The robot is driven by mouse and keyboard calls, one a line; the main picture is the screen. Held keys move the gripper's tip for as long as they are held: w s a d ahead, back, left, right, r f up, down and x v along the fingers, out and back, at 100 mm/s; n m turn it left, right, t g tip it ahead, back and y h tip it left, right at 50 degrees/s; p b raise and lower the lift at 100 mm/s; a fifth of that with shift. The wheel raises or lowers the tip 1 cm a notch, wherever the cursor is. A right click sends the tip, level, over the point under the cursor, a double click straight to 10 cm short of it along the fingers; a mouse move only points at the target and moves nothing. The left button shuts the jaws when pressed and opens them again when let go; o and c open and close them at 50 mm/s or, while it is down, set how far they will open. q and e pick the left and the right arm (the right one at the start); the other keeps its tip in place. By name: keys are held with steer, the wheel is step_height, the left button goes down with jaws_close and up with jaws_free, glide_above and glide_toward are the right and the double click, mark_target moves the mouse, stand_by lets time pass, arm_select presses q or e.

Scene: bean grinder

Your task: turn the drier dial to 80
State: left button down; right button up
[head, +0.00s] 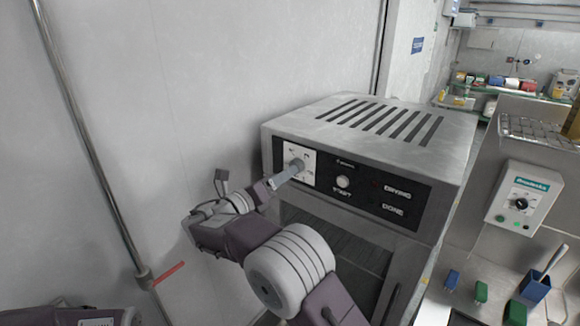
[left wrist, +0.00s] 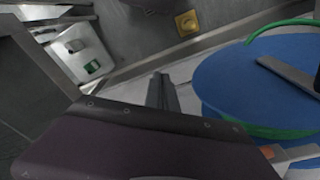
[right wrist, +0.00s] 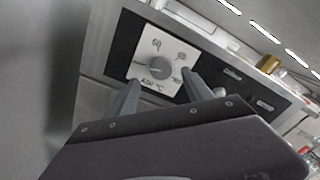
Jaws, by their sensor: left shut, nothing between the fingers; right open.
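The drier (head: 415,141) is a grey metal box with a slotted top and a black front panel. Its dial is a grey round knob on a white plate (head: 308,168) at the panel's left end; the knob (right wrist: 161,68) shows clearly in the right wrist view. Its pointer and the numbers are too small to read surely. My right gripper (right wrist: 160,82) is open, with one fingertip on each side of the knob in that view. I cannot tell whether it touches the knob. In the head view my right gripper (head: 287,177) hides part of the dial. My left gripper (left wrist: 161,90) is shut and empty.
A white button (head: 343,182) and the words DRYING and DONE sit right of the dial. A grey wall and vertical pipe (head: 90,150) stand left. A control box (head: 521,199) is at right. The left wrist view shows a blue round thing (left wrist: 250,80).

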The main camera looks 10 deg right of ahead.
steer(key=p+x, duration=0.1)
steer(key=x, duration=0.3)
steer(key=shift+d, duration=0.25)
steer(key=shift+w+a, duration=0.1)
steer(key=shift+a, duration=0.05)
steer(key=shift+c, duration=1.2)
jaws_close()
arm_select(q)
steer(key=shift+r, duration=0.85)
steer(key=shift+f, duration=0.1)
